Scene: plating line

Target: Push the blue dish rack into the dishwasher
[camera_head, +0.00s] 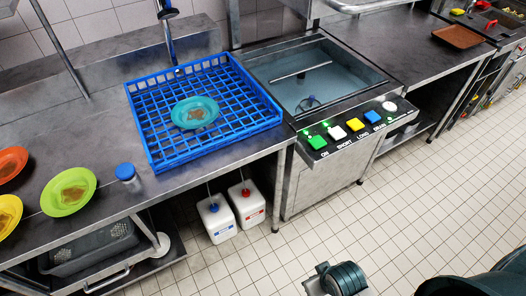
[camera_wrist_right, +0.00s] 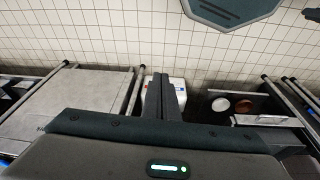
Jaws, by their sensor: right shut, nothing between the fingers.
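The blue dish rack (camera_head: 261,121) sits on the steel counter in the head view, left of the dishwasher (camera_head: 312,175). A teal plate (camera_head: 181,113) with a brown food smear lies in the rack. The dishwasher's top is open over a basin of bluish water (camera_head: 330,82), and the rack lies outside it. My right gripper (camera_wrist_right: 166,77) is shut and empty in the wrist view, apart from the rack. A white canister (camera_wrist_right: 179,84) shows behind its fingers. The rack is not visible in the wrist view. My left gripper is in neither view.
A faucet (camera_head: 167,15) hangs behind the rack. A coloured button panel (camera_head: 350,128) fronts the basin. Two canisters (camera_head: 218,220) stand below.

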